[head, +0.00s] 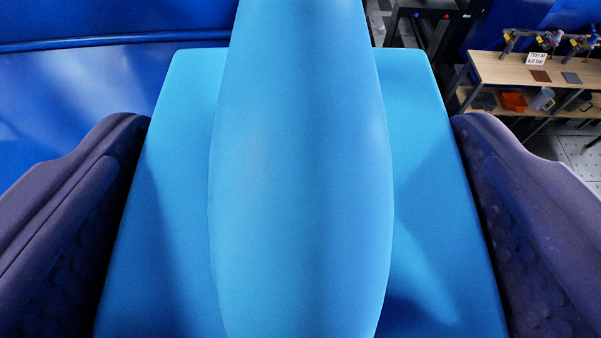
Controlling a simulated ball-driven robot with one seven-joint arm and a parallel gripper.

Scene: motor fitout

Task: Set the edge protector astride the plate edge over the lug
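A large light-blue piece (185,200), which I take to be the edge protector, fills the middle of the head view. It has a flat body and a long rounded ridge (300,180) that runs past its far edge and out of the top of the picture. The dark purple fingers of my gripper (302,165) stand along its left and right sides and appear shut on it. Its underside is hidden. I cannot make out the plate edge or the lug; the blue piece covers the middle of the view.
A darker blue surface with a raised seam (110,41) lies at the upper left. At the upper right stands a wooden bench (500,68) with a small sign (536,59), valves, an orange bin (514,102) and a mug (543,98). A black frame (432,14) stands at top.

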